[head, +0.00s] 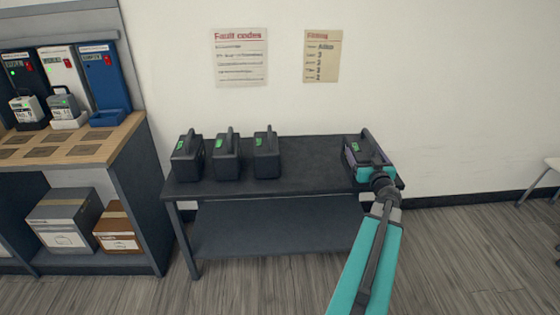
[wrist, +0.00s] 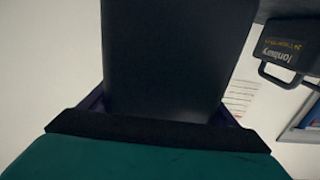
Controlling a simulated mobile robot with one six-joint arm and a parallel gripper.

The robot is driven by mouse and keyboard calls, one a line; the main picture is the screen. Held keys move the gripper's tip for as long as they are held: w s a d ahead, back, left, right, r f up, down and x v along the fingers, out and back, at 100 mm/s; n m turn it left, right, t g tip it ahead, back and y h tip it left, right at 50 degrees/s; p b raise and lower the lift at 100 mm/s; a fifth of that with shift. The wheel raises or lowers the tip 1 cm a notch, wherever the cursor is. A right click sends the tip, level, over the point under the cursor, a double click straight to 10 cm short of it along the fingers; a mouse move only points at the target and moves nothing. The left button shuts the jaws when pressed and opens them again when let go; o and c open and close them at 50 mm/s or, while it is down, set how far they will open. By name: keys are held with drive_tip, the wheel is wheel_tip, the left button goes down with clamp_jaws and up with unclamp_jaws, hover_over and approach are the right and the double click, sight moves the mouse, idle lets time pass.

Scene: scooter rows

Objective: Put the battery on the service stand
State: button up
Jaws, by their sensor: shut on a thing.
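In the wrist view the held battery (wrist: 178,60) fills the middle between the jaws (wrist: 160,128). Three similar dark batteries stand in a row on the table's left half: the left one (head: 187,160), the middle one (head: 227,158) and the right one (head: 266,156).
A wooden-topped bench (head: 105,148) at the left holds chargers, including a blue one (head: 103,78), and smaller grey batteries. Cardboard boxes (head: 65,222) sit on its lower shelf. The table's lower shelf (head: 275,228) is bare. Its top is clear between the row and my gripper.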

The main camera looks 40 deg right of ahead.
drive_tip(key=shift+w+r, duration=0.15)
drive_tip(key=w+d+f+b, duration=0.1)
drive_tip(key=w+d+b, duration=0.1)
drive_tip(key=w+d, duration=0.7)
drive_tip(key=shift+w+d+f, duration=0.2)
drive_tip(key=shift+d, duration=1.15)
drive_tip(key=shift+d, duration=0.1)
drive_tip(key=shift+w+d+f+b, duration=0.15)
drive_tip(key=shift+f+b, duration=0.3)
drive_tip(key=shift+f, duration=0.45)
drive_tip(key=shift+w+d+f+b, duration=0.1)
drive_tip(key=shift+f+b, duration=0.3)
drive_tip(key=shift+f, duration=0.5)
drive_tip(key=o, duration=2.1)
drive_tip(key=shift+f, duration=0.15)
drive_tip(key=shift+s+a, duration=0.15)
